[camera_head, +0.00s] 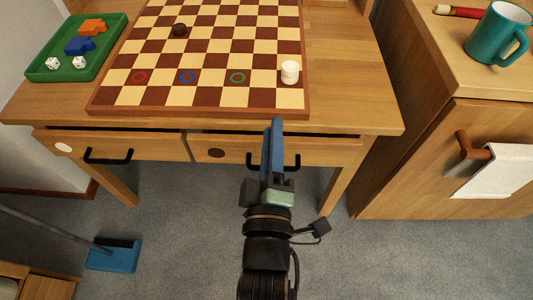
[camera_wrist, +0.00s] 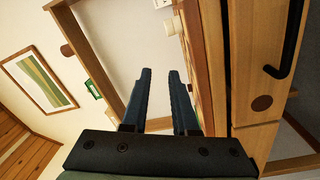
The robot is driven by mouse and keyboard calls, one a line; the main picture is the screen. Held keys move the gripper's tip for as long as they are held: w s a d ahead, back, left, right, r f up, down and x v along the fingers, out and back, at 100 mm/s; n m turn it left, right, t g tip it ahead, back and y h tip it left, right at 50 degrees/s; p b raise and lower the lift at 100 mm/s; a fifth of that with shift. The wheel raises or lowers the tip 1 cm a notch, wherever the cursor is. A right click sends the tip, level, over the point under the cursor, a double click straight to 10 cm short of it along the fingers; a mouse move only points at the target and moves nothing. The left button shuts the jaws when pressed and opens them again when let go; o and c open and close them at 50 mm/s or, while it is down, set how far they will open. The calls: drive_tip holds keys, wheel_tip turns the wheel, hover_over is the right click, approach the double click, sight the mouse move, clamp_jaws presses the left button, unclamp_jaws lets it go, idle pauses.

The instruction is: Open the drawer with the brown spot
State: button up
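The right drawer (camera_head: 235,151) of the wooden table has a brown spot (camera_head: 217,153) and a black bar handle (camera_head: 291,165). It looks shut or nearly so. My gripper (camera_head: 277,122) is in front of this drawer in the head view and hides the middle of the handle. In the wrist view, its two dark fingers (camera_wrist: 160,76) are apart with nothing between them. There, the handle (camera_wrist: 292,42) and brown spot (camera_wrist: 262,103) lie to the right of the fingers, outside the grip. The left drawer (camera_head: 150,147) has a white spot and looks shut.
A checkerboard (camera_head: 210,108) with a brown and a white piece lies on the table (camera_head: 355,115). A green tray (camera_head: 36,72) with blocks and dice stands at left. A cabinet (camera_head: 420,170) with a towel and teal mug (camera_head: 492,40) stands right. A blue dustpan (camera_head: 115,258) lies on the floor.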

drive_tip(key=s+a+f+n+g, duration=0.1)
drive_tip(key=s+f+n+g, duration=0.3)
drive_tip(key=s+f, duration=0.7)
drive_tip(key=shift+n+t, duration=0.4)
drive_tip(key=shift+t, duration=0.1)
drive_tip(key=b+x, duration=0.1)
drive_tip(key=x, duration=0.4)
drive_tip(key=f+b+x, duration=0.1)
drive_tip(key=x, duration=0.4)
drive_tip(key=b+x, duration=0.2)
drive_tip(key=x, duration=0.2)
drive_tip(key=shift+w+a+f, duration=0.2)
drive_tip(key=shift+f, duration=0.25)
clamp_jaws()
